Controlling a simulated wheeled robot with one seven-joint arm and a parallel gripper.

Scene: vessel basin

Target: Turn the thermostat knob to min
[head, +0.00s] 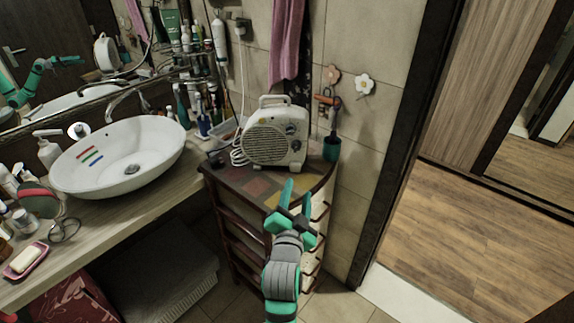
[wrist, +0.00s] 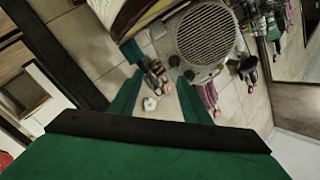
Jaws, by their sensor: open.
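A cream fan heater (head: 262,140) with a round grille and a top handle stands upright on the small corner cabinet. Two dark knobs sit on its front, right of the grille: an upper knob (head: 290,129) and a lower knob (head: 296,145). I cannot tell which is the thermostat or read any marks. My gripper (head: 298,191) is open and empty, in front of and below the heater, apart from it. In the wrist view the heater (wrist: 205,32) appears rotated, its knobs (wrist: 174,60) beyond the open fingers (wrist: 157,88).
The cabinet top (head: 252,187) has a patterned surface. The washbasin (head: 120,155) and counter are left. Open wooden floor (head: 480,235) lies through the doorway at right.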

